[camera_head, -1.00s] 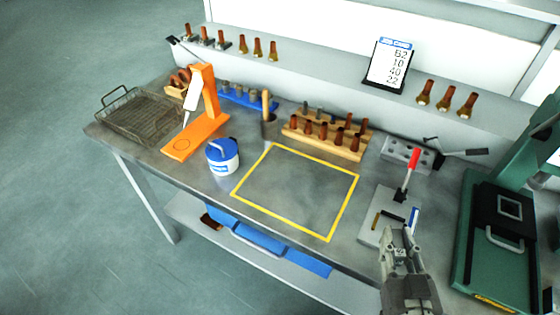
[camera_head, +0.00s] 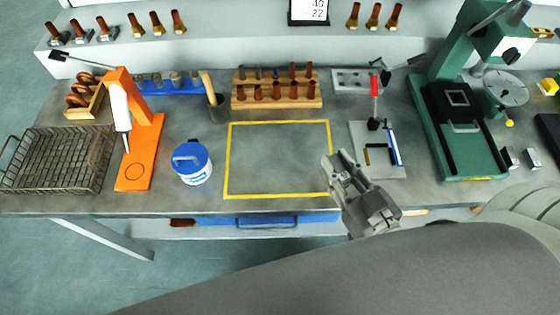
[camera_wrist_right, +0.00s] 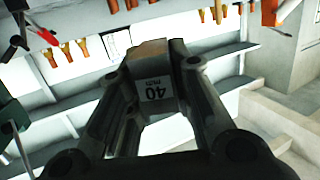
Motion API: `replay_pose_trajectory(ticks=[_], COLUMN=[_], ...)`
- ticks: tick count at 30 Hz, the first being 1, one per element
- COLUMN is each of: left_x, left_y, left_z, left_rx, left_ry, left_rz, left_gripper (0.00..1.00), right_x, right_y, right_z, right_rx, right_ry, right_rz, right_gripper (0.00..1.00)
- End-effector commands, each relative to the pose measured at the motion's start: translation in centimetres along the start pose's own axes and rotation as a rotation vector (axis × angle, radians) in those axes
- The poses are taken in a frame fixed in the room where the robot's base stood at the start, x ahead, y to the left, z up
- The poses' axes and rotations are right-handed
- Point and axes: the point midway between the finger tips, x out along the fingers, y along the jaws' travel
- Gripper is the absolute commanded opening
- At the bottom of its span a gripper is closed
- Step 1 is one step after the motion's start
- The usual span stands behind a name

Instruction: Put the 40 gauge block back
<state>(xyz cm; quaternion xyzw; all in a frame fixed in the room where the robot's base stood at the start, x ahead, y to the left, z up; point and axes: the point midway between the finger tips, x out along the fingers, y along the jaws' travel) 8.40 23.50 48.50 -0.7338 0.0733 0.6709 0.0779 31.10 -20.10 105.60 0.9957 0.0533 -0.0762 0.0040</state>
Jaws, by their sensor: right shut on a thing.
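My right gripper (camera_head: 343,168) is shut on the 40 gauge block (camera_wrist_right: 158,88). In the right wrist view the block sits between the two fingers, with its "40 mm" label facing the camera and upside down. In the head view the gripper is by the right edge of the yellow outlined square (camera_head: 240,150), and the block is hard to make out there. Two small grey blocks (camera_head: 510,158) (camera_head: 534,157) stand on the bench to the right of the green press; their markings are too small to read. My left gripper is not in view.
The grey fixture with the red-handled clamp (camera_head: 374,90) lies just right of the gripper. The green press (camera_head: 463,130) stands farther right. A blue-lidded tub (camera_head: 192,165), orange stand (camera_head: 135,175) and wire basket (camera_head: 60,160) are at left. The yellow square is empty.

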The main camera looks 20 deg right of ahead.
Motion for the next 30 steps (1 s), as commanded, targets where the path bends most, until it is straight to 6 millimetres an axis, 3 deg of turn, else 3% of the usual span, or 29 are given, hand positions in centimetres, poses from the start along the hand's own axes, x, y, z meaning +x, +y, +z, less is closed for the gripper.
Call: replay_pose_trajectory(ticks=[5,14,21,30], left_x=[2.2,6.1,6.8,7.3], left_y=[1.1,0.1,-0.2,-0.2], left_z=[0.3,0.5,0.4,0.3], left_rx=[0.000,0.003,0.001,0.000], left_ry=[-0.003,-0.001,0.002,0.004], left_rz=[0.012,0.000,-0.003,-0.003], left_gripper=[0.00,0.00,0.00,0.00], right_x=[2.7,6.9,9.9,11.4], right_y=[-1.6,-4.6,-6.5,-7.3], right_z=[1.1,2.8,5.9,7.5], right_rx=[0.007,0.007,0.002,0.001], right_ry=[0.012,0.013,0.005,0.004], right_rz=[0.002,-0.001,0.000,0.000], right_gripper=[0.00,0.00,0.00,0.00])
